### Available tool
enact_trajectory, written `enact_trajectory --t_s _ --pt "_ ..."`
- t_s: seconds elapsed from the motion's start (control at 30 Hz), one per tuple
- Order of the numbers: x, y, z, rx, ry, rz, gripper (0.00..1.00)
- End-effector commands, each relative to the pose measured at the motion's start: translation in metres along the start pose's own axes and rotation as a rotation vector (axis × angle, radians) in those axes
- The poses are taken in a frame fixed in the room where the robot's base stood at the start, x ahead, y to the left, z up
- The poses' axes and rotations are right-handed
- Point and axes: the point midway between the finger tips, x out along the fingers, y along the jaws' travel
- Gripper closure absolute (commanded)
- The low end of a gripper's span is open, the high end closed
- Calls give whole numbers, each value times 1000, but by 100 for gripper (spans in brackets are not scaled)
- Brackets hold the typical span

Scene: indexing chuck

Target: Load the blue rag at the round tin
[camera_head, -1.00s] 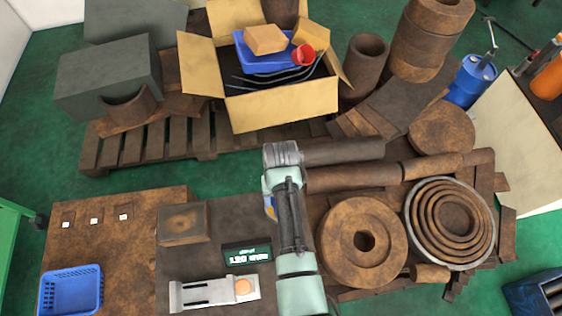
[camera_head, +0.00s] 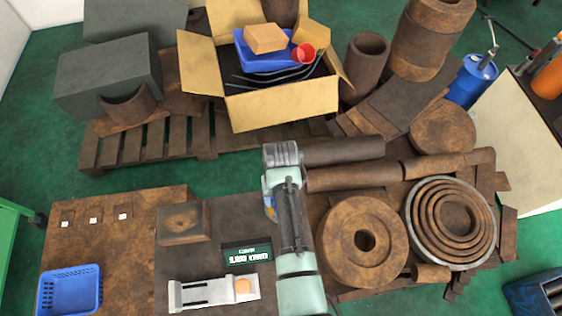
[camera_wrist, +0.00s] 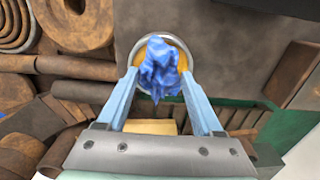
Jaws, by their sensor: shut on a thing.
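The blue rag (camera_wrist: 160,66) is crumpled and sits between the two pale blue fingers of my gripper (camera_wrist: 161,76) in the wrist view. My gripper is shut on it. The round tin (camera_wrist: 181,42), with a silvery rim and yellow-orange inside, shows behind the rag. The rag covers most of the tin's middle, and a tip hangs past the rim towards my gripper. I cannot tell whether the rag touches the tin. In the head view my arm hides most of this, with only a small blue and orange patch showing beside the wrist.
The brown bench holds a blue basket (camera_head: 70,290), a brown block (camera_head: 183,222), a dark display sign (camera_head: 246,253) and a pale fixture (camera_head: 205,293) with an orange disc. Brown rings and rolls crowd the right. An open cardboard box (camera_head: 280,108) stands on a pallet behind.

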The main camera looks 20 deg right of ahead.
Motion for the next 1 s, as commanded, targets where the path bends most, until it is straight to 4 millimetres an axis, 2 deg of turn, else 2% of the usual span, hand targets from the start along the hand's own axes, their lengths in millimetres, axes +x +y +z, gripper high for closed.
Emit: enact_trajectory --t_s 1.0 --pt "7 0 0 0 1 0 77"
